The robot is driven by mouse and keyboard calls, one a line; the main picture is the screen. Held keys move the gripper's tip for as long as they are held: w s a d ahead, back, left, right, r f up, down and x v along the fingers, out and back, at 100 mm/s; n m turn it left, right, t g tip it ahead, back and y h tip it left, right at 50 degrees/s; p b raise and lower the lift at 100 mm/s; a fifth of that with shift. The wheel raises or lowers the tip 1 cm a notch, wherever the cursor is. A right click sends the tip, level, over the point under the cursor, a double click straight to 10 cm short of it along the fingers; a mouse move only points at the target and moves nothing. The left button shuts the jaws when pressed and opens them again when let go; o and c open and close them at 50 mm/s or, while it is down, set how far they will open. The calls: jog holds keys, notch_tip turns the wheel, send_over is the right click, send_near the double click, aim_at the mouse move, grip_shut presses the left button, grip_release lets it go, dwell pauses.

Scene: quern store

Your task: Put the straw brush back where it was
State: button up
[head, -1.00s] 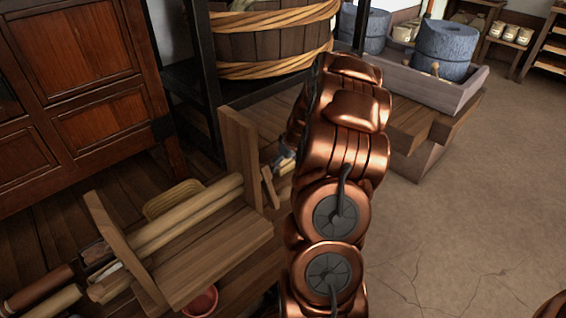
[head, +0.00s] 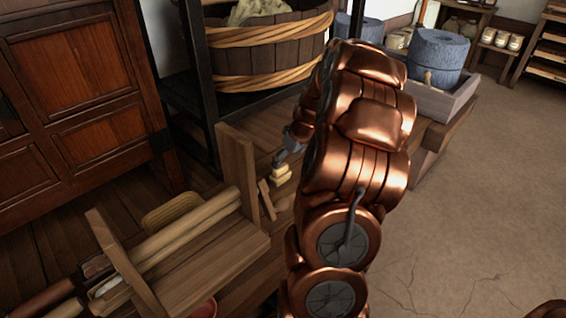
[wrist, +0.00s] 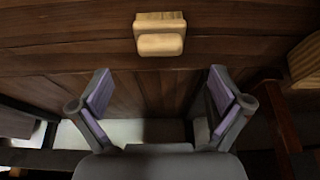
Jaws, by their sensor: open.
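The straw brush, a small pale piece with a rounded block and a straight fringed edge (wrist: 160,36), lies on dark wooden boards at the top of the wrist view. It also shows as a pale yellow shape in the head view (head: 281,174). My gripper (wrist: 159,88) is open and empty, with its two purple-padded fingers spread apart. The brush lies beyond the fingertips, between their lines and not touching them. In the head view my gripper (head: 287,150) is just above the brush, partly hidden by my copper arm.
A wooden rack (head: 240,180) with rollers stands left of the brush, and a small upright wooden piece (head: 266,200) is close by. A rope-bound tub (head: 270,55) stands behind. A tray with a grey quern stone (head: 436,55) is at the right. Open floor lies at right.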

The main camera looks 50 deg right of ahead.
jog(key=shift+v, duration=1.15)
